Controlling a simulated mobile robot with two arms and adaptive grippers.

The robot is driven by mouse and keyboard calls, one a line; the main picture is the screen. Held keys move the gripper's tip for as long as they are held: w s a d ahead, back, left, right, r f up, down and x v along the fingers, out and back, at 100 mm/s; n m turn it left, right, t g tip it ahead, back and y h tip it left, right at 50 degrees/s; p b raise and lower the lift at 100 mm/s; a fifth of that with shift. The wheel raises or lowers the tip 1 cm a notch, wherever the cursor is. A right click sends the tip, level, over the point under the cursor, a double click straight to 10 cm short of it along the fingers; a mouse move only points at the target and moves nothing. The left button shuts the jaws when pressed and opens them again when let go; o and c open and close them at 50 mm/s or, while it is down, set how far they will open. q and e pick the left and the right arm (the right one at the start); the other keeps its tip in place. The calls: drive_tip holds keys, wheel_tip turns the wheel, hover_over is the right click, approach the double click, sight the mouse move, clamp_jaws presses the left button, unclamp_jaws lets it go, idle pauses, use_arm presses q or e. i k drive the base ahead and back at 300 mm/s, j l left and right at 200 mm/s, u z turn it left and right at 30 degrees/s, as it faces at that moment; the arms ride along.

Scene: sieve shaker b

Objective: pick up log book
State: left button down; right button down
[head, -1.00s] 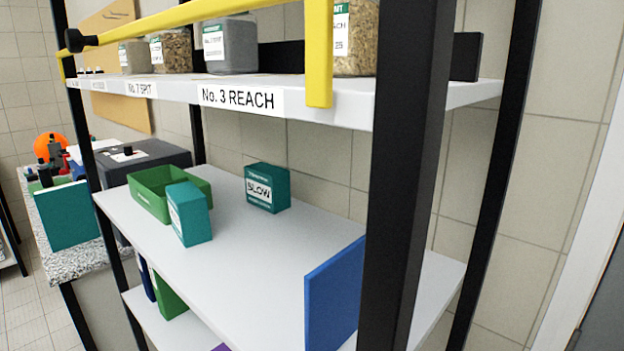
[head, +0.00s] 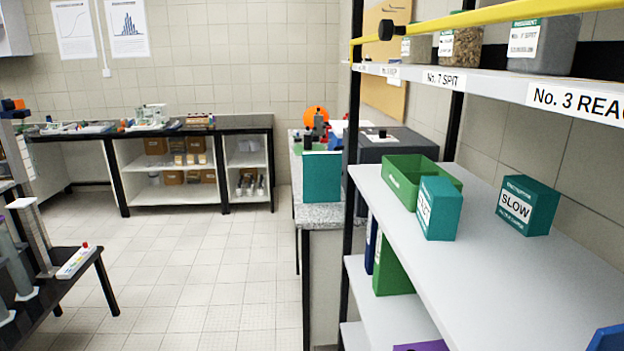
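No item in the head view carries a readable log book label, so I cannot tell which one it is. Book-like things are a green binder (head: 393,264) and a dark blue one (head: 372,245) upright on the lower shelf. A purple item (head: 422,346) is cut by the bottom edge. A flat teal panel (head: 322,178) stands upright at the speckled counter's near end. A blue flat item (head: 608,339) is partly visible at the lower right. Neither of my grippers is in view.
The white rack shelf (head: 500,270) holds a green bin (head: 402,178), a teal box (head: 438,209) and a teal SLOW box (head: 527,205). A yellow bar (head: 480,20) crosses the upper shelf's front. A dark table (head: 75,270) stands left. The tiled floor (head: 200,270) between is clear.

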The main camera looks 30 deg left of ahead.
sight(321, 170)
drive_tip(key=u, duration=1.05)
drive_tip(key=i+j+z, duration=0.1)
drive_tip(key=j, duration=0.4)
drive_tip(key=i+j, duration=0.15)
drive_tip(key=j, duration=0.35)
drive_tip(key=i+j+z, duration=0.3)
drive_tip(key=i+j, duration=0.25)
drive_tip(key=i, duration=0.15)
drive_tip(key=i+j+z, duration=0.3)
drive_tip(key=i+j, duration=0.35)
